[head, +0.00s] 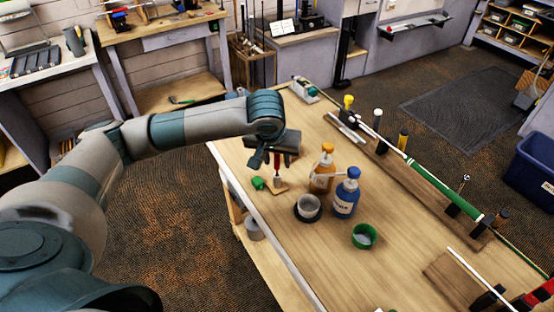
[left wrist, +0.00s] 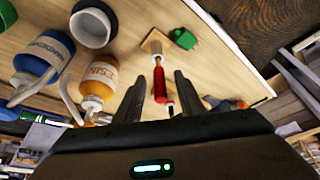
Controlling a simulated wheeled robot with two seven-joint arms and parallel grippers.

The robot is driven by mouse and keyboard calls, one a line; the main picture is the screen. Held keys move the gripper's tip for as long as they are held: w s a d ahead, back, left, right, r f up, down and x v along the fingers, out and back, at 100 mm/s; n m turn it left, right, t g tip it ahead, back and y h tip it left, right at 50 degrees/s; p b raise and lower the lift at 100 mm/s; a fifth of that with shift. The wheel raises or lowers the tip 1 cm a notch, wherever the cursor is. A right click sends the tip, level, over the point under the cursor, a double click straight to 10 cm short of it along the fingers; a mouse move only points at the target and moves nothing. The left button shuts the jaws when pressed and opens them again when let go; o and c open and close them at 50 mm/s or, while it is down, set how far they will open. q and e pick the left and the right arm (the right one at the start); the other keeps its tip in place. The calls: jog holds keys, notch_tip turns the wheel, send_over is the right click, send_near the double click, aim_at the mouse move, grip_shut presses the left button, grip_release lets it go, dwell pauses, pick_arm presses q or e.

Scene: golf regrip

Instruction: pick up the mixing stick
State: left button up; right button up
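A red-handled stick (left wrist: 160,84) stands upright from a small wooden block (left wrist: 152,40) on the workbench. It seems to be the mixing stick; in the head view its red part (head: 277,170) shows below my left gripper (head: 268,160). In the left wrist view my left gripper's fingers (left wrist: 160,80) are spread on either side of the red handle, with gaps showing. I cannot tell how deep the handle sits between them. My right gripper is not in view.
An orange-capped bottle (head: 322,172), a blue bottle (head: 346,196) and a grey cup (head: 308,205) stand close to the right. A green item (head: 258,183) lies beside the block. A green cup (head: 364,236) is farther right. The bench front is clear.

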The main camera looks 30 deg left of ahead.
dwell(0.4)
pick_arm(q)
grip_shut()
jog(key=shift+r, duration=0.1)
jog(key=shift+r+b, duration=0.55)
jog(key=shift+r, duration=0.1)
notch_tip(320, 180, up, 7)
jog(key=b, duration=0.3)
jog(key=shift+f, duration=0.1)
jog(key=shift+r, duration=0.85)
